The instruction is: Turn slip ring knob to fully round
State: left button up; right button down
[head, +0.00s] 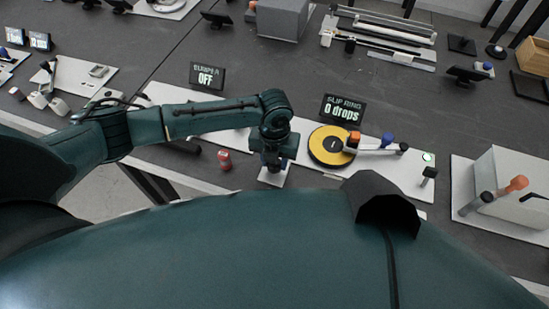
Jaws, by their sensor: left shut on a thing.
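The slip ring station has a yellow disc (326,146) with a dark centre on a white plate (385,178). An orange block (352,141) sits at the disc's right edge, and a blue-tipped lever (386,141) lies right of it. The slip ring sign (343,109) reads "0 drops". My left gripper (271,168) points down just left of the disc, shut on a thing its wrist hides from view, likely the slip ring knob. I cannot see the knob or its angle. My right gripper is not in view.
A sign (207,77) reading "OFF" stands behind my left forearm. A small red cylinder (225,160) is left of the gripper. A dark knob (429,174) stands at the plate's right end. A white box with an orange-ended handle (514,185) stands at far right.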

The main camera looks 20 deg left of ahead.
pick_arm(q)
jog(key=m, duration=0.4)
jog(key=shift+w+r+m, duration=0.1)
jog(key=shift+m, duration=2.7)
jog(key=o, duration=1)
notch_tip(320, 180, up, 13)
jog(key=b, duration=0.1)
